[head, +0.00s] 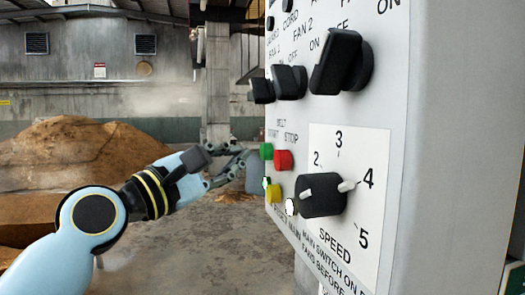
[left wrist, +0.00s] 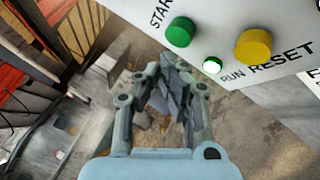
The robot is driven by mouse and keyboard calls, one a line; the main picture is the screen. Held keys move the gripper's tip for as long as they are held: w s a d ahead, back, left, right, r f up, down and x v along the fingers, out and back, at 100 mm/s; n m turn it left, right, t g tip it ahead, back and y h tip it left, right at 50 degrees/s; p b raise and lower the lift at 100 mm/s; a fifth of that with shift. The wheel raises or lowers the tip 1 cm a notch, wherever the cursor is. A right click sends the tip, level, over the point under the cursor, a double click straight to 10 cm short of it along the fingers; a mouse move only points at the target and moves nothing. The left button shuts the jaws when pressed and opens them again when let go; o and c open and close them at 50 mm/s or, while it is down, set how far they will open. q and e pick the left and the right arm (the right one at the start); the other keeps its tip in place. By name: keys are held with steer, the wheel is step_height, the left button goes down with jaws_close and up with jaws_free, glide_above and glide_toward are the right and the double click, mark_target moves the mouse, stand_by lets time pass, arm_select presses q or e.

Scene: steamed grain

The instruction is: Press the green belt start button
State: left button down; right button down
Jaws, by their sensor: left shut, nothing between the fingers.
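The green belt start button (head: 266,151) sits on the grey control panel (head: 420,150), under the "BELT START" label and left of the red stop button (head: 283,160). The green button also shows in the left wrist view (left wrist: 181,32), above the fingers. My left gripper (head: 243,158) is shut and empty, with its fingertips just left of the green button in the head view. In the left wrist view my left gripper (left wrist: 172,65) shows its closed fingers pointing up the picture, below the panel's edge. Whether the tips touch the panel cannot be told. My right gripper is not in view.
A yellow reset button (head: 273,193) and a white run lamp (left wrist: 212,66) are near the green button. A black speed knob (head: 322,195) and several fan switches (head: 341,62) stick out from the panel. Brown grain heaps (head: 85,150) lie behind on the left.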

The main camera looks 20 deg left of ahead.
arm_select(q)
steer(key=shift+s+a+p, duration=0.3)
steer(key=shift+s+a, duration=0.25)
steer(key=shift+a, duration=0.4)
steer(key=shift+s+a+p, duration=0.25)
steer(key=shift+s+a, duration=0.3)
steer(key=shift+a, duration=0.35)
